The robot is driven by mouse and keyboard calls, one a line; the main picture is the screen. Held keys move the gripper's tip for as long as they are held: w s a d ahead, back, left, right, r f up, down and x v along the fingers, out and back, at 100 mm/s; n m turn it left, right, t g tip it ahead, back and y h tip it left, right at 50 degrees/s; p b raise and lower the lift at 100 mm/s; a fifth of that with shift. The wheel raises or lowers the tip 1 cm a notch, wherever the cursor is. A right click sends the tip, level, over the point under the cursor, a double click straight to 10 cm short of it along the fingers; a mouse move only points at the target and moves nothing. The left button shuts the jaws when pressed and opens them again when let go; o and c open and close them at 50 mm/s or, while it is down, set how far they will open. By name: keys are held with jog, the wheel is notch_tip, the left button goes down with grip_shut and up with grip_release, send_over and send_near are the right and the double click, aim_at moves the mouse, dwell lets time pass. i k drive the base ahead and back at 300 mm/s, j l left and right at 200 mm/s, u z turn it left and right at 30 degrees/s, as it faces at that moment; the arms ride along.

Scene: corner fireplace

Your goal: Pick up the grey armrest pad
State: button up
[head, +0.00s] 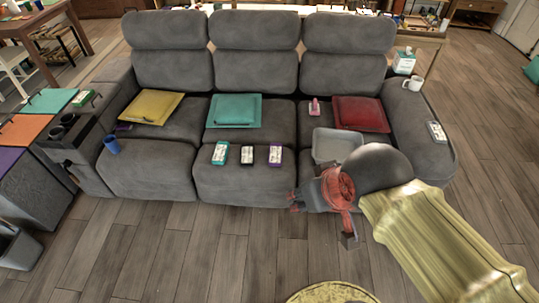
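A light grey, shallow, tray-like piece (337,146) with a raised rim lies on the right seat of the grey sofa; I cannot tell whether it is the armrest pad. No other separate grey pad stands out. The sofa's right armrest (418,115) carries a white mug and a small black-and-white item (437,132). My gripper (322,224), with red and dark parts, hangs in front of the right seat's front edge, below the grey piece in the picture. Its two fingers look spread apart, with nothing seen between them. My arm hides part of the right seat.
The wooden floor (160,250) in front is mostly clear.

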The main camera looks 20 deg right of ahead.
aim_at(438, 136)
jog(key=z, duration=1.85)
jog(key=i+l+u, duration=0.25)
jog(key=i, duration=0.5)
jog(key=i+l+u, duration=0.25)
jog(key=i+l, duration=0.25)
jog(key=i, duration=0.2)
jog(key=i+l+u, duration=0.3)
jog(key=i+l, duration=0.25)
jog(key=i, duration=0.1)
